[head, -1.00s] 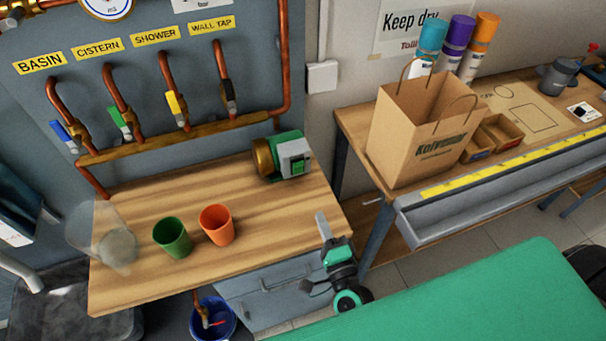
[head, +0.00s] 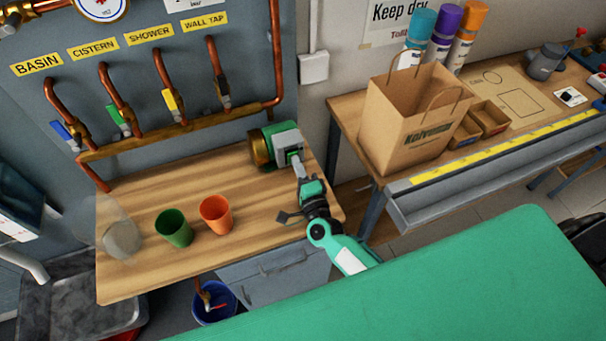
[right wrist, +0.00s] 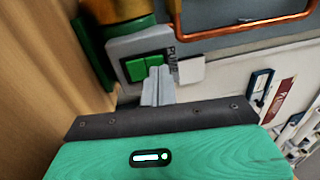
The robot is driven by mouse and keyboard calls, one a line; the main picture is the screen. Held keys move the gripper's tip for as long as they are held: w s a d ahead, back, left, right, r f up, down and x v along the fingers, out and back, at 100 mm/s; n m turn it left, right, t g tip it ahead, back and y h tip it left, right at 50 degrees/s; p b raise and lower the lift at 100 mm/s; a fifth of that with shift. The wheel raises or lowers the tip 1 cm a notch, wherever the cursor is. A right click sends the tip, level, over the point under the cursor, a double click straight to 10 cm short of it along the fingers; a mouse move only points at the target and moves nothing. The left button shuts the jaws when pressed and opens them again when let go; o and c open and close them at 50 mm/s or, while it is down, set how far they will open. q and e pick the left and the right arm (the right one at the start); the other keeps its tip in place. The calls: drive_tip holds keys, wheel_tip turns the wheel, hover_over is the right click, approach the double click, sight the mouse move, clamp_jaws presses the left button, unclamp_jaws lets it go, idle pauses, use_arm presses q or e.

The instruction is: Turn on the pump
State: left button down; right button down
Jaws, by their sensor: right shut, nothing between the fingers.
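The pump (head: 265,147), with a green and brass body and a grey switch box, sits at the back right of the wooden bench. Its green switch (right wrist: 141,67) shows on the grey box in the right wrist view. My right gripper (head: 298,163) is shut and empty, its fingertips at the front of the switch box. In the right wrist view the closed fingertips (right wrist: 158,72) overlap the right part of the green switch. I cannot tell whether they touch it or whether it is pressed. My left gripper is not in view.
A green cup (head: 174,229), an orange cup (head: 215,215) and a clear container (head: 122,238) stand on the bench (head: 150,285). Copper pipes with several coloured valves run behind. A paper bag (head: 405,125) stands on the right-hand table.

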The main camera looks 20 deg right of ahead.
drive_tip(key=shift+w, duration=0.35)
drive_tip(key=shift+r, duration=0.1)
